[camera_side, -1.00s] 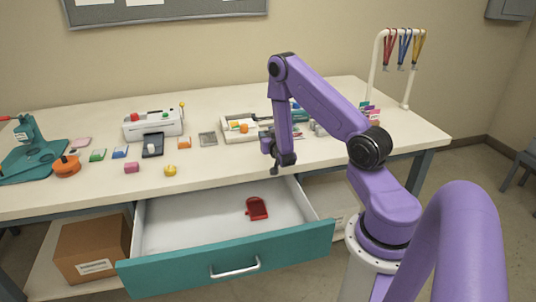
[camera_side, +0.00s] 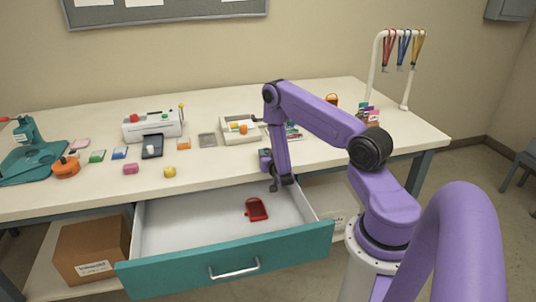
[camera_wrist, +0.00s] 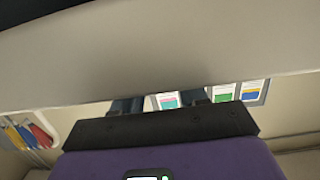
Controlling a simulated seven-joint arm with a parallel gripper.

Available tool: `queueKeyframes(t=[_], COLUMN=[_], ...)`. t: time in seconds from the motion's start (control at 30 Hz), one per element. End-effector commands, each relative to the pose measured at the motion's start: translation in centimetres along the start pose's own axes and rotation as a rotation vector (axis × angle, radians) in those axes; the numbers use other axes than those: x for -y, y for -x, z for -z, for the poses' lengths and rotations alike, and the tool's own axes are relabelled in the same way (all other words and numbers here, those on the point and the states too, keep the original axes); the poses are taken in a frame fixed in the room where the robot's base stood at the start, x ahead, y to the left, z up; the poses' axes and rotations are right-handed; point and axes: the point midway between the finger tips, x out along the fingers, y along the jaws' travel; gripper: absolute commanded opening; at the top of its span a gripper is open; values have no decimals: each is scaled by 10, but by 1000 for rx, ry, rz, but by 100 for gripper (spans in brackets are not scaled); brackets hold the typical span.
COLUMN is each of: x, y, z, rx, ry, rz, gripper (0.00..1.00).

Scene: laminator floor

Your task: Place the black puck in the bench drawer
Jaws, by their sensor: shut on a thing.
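The bench drawer (camera_side: 170,222) is pulled open, with a white inside and a teal front. My gripper (camera_side: 276,186) points down over the drawer's back right part, close to the bench's front edge. It is shut on a small dark thing at its fingertips, which looks like the black puck; its outline blends with the dark fingers. No other black puck shows on the bench. In the wrist view, a broad pale band hides most of the fingers, and the held thing cannot be made out.
A red holder (camera_side: 256,209) lies in the drawer, right of its middle. A cardboard box (camera_side: 92,250) stands under the bench, left of the drawer. Small items and a white laminator (camera_side: 153,125) stand on the bench (camera_side: 220,175). The drawer's left part is clear.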

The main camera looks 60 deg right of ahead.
Motion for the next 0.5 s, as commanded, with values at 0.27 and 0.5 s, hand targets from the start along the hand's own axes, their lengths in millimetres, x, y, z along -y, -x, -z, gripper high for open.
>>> queueKeyframes(t=[0.27,0.5], x=[0,0], y=[0,0], z=[-4,-4], rx=[1,1], ry=[0,0], rz=[1,0], gripper=[65,68])
